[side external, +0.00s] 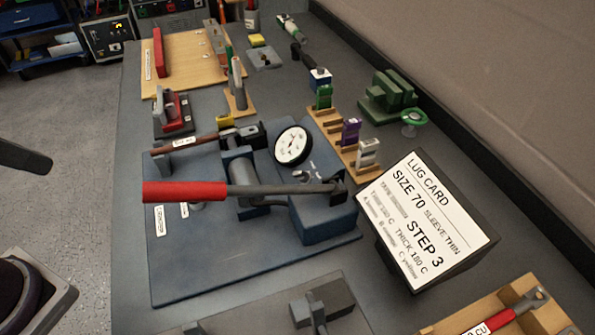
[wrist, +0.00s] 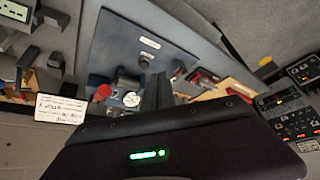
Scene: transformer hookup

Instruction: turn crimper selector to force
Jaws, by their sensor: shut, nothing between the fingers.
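The crimper is a blue bench press on a blue base plate (side external: 250,262). It carries a round white gauge (side external: 292,145) and a long lever with a red grip (side external: 185,191) lying across its front. A small dark fitting (side external: 303,172) sits below the gauge; I cannot tell whether it is the selector or where it points. In the wrist view the base plate (wrist: 165,45), gauge (wrist: 131,99) and red grip end (wrist: 103,92) show small. My gripper (wrist: 158,80) is shut and empty, apart from the crimper. Its fingers partly cover the view beside the gauge.
A lug card (side external: 425,220) reading size 70, sleeve thin, step 3 stands right of the crimper. A wooden rack (side external: 340,145) with coloured pieces is behind it. A red-handled tool (side external: 500,318) lies front right. Power units (side external: 108,37) stand far left.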

